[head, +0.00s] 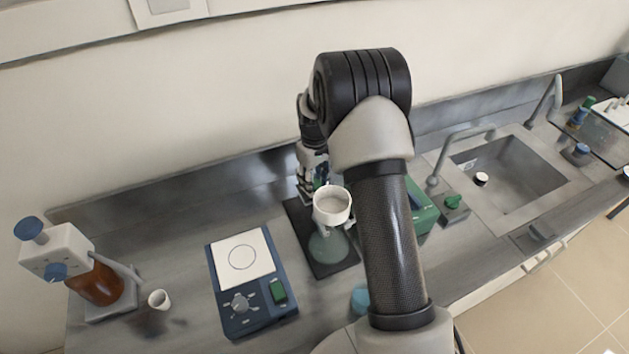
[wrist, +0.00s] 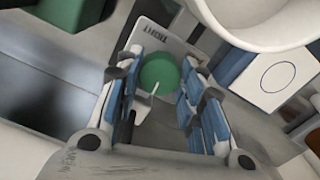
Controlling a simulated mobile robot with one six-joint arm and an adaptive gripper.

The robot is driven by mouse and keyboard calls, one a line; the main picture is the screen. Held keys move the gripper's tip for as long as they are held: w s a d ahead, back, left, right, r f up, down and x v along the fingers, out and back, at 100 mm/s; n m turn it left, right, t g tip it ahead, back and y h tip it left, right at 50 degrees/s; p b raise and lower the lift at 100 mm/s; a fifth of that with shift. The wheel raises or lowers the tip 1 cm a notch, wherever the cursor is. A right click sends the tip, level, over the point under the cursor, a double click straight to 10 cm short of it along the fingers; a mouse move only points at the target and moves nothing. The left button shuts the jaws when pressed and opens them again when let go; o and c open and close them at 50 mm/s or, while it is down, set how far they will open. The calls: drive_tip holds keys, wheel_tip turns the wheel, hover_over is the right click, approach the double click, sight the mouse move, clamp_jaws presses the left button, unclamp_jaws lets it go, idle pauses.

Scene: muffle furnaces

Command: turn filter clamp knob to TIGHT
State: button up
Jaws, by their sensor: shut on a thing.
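The filter clamp knob (wrist: 160,74) shows in the wrist view as a round green piece with a thin white pointer at its near side. A pale plate (wrist: 165,38) behind it carries lettering that appears to read TIGHT, upside down. My gripper (wrist: 158,85) has its blue-padded fingers on either side of the knob and is shut on it. In the head view my gripper (head: 318,182) is behind the white filter funnel (head: 332,206), and the knob is hidden. The funnel stands above a greenish flask (head: 328,246). I cannot tell the knob's exact setting.
The funnel's white rim (wrist: 245,22) is close beside my gripper. A blue hotplate (head: 251,277) stands to the left, with a bottle dispenser (head: 97,285) and small cup (head: 158,299) farther left. A green box (head: 421,215) and sink (head: 512,175) are to the right.

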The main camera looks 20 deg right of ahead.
drive_tip(key=m, duration=0.4)
drive_tip(key=shift+m, duration=0.3)
drive_tip(key=m, duration=0.4)
drive_tip(key=shift+m, duration=0.3)
drive_tip(key=m, duration=0.4)
drive_tip(key=shift+m, duration=2.5)
drive_tip(key=o, duration=1.1)
drive_tip(key=shift+c, duration=0.2)
